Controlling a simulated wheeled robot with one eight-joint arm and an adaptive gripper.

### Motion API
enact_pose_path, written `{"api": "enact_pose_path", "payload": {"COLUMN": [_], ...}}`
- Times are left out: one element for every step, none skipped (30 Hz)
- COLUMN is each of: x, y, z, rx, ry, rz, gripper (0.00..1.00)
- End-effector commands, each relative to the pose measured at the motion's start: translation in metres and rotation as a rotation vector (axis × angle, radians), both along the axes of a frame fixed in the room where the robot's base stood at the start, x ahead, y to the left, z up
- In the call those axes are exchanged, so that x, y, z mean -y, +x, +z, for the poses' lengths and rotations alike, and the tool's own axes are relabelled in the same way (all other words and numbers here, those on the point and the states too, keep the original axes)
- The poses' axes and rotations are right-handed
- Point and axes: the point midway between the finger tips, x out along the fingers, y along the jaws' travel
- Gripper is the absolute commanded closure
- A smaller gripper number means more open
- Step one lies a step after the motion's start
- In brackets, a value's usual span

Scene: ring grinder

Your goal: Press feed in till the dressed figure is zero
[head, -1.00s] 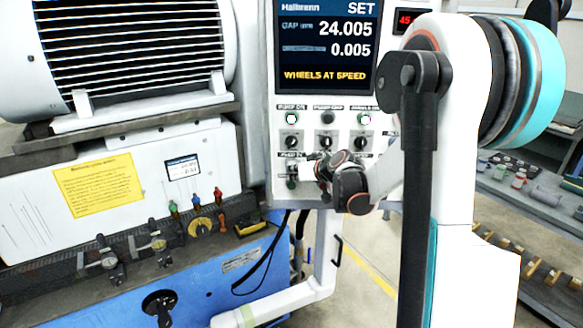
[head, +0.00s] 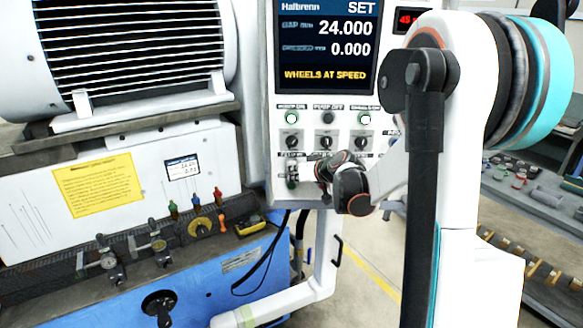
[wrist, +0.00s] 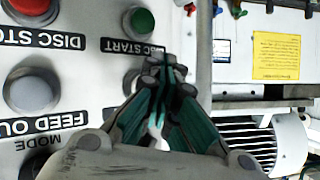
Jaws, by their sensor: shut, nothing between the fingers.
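The control panel's screen (head: 326,45) in the head view reads 24.000 on the gap line and 0.000 on the line below, whose label is blurred. Yellow text says WHEELS AT SPEED. My gripper (head: 324,170) is at the panel's lower buttons, shut and empty. In the wrist view my gripper (wrist: 168,68) covers part of the panel beside the grey FEED OUT button (wrist: 32,92). The feed in button is not visible there; whether my fingertips touch any button cannot be told.
In the wrist view a green DISC START button (wrist: 139,21) and a red DISC STOP button (wrist: 30,5) are close to my gripper. In the head view, switches (head: 326,141) sit above it and the blue machine base (head: 215,283) is at lower left.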

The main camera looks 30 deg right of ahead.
Motion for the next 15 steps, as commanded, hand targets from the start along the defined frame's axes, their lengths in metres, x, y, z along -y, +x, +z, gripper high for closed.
{"api": "enact_pose_path", "payload": {"x": [-0.0018, -0.0027, -0.0037, -0.0042, -0.0047, -0.0050, -0.0051, -0.0051, -0.0050, -0.0049, -0.0049, -0.0049, -0.0049, -0.0050, -0.0056], "y": [-0.0027, -0.0042, -0.0058, -0.0067, -0.0074, -0.0079, -0.0080, -0.0080, -0.0079, -0.0079, -0.0079, -0.0079, -0.0079, -0.0080, -0.0088], "z": [-0.0007, -0.0006, -0.0006, -0.0006, -0.0006, -0.0004, -0.0005, -0.0004, -0.0003, -0.0003, -0.0003, -0.0002, -0.0002, -0.0002, -0.0003], "rx": [0.000, 0.000, 0.000, 0.000, 0.000, 0.000, 0.000, 0.000, 0.000, 0.000, 0.000, 0.000, 0.000, 0.000, 0.000], "ry": [0.000, 0.000, 0.000, 0.000, 0.000, 0.000, 0.000, 0.000, 0.000, 0.000, 0.000, 0.000, 0.000, 0.000, 0.000], "rz": [0.000, 0.000, 0.000, 0.000, 0.000, 0.000, 0.000, 0.000, 0.000, 0.000, 0.000, 0.000, 0.000, 0.000, 0.000], "gripper": [1.00, 1.00, 1.00, 1.00, 1.00, 1.00, 1.00, 1.00, 1.00, 1.00, 1.00, 1.00, 1.00, 1.00, 1.00]}}
